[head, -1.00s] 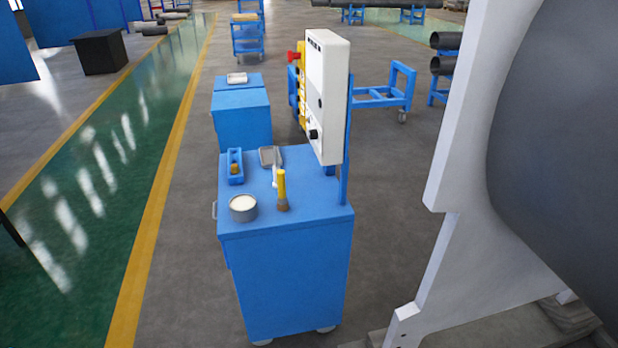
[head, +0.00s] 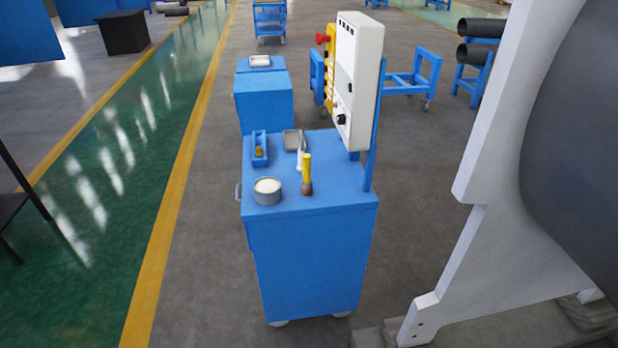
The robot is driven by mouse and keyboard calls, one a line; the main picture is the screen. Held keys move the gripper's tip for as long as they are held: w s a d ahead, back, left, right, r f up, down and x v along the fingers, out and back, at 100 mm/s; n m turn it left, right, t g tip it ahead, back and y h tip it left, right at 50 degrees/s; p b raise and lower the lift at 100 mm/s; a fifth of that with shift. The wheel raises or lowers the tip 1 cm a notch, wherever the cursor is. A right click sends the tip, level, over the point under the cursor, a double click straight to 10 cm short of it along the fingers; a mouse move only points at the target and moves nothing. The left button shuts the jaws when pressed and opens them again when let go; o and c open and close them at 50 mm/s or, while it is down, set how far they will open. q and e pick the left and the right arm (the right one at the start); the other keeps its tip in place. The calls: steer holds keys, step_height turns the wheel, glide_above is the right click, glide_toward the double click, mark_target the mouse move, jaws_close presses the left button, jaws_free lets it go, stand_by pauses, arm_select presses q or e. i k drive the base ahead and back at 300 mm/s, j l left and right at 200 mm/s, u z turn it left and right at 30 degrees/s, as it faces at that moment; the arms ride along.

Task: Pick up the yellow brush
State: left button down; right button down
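The yellow brush (head: 307,170) stands upright on the blue cabinet (head: 312,263), with its yellow handle up and its brown bristle end down on the top. It is just right of a grey round tin (head: 267,191) with pale contents. A white item (head: 300,159) is right behind the brush and partly hidden by it. Neither of my grippers shows in the head view.
A blue holder (head: 260,147) and a grey tray (head: 293,139) sit at the cabinet's back. A white control box (head: 358,85) on a blue post rises at the right. A large white frame (head: 490,175) stands further right. Floor left of the cabinet is clear.

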mark_target(306, 189)
steer(key=z, duration=4)
steer(key=u, duration=4)
steer(key=i+j, duration=0.15)
steer(key=j, duration=0.2)
steer(key=i+j+z, duration=0.15)
steer(key=j, duration=0.2)
steer(key=i+j, duration=0.15)
steer(key=j, duration=0.2)
steer(key=i+j+z, duration=0.1)
steer(key=j, duration=0.25)
steer(key=i+j+z, duration=0.1)
steer(key=j, duration=0.25)
steer(key=i, duration=0.05)
